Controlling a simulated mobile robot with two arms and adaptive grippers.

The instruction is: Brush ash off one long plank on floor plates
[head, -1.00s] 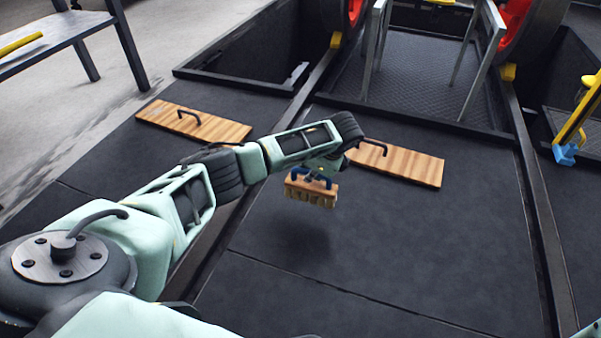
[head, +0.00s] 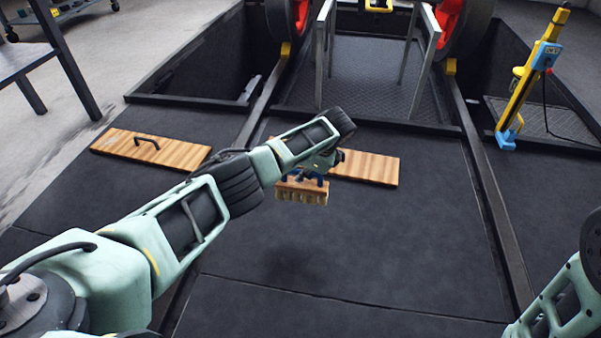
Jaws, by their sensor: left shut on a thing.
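My left gripper (head: 312,174) is shut on the handle of a brush (head: 303,192) with a wooden block and pale bristles. It holds the brush above the dark floor plates (head: 380,240), and a soft shadow lies below. One long wooden plank (head: 370,168) lies on the plates just behind the brush; my left arm hides its left part. Another long plank (head: 180,152) with a black handle lies on the plates at the left. I cannot make out ash on either plank. My right arm shows at the lower right edge; its gripper is out of view.
Open pits (head: 205,75) with raised dark edges lie behind the plates. Red wheels and grey metal posts (head: 422,65) stand at the back. A yellow and blue jack (head: 530,80) stands at the right. A table (head: 25,60) stands at the upper left.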

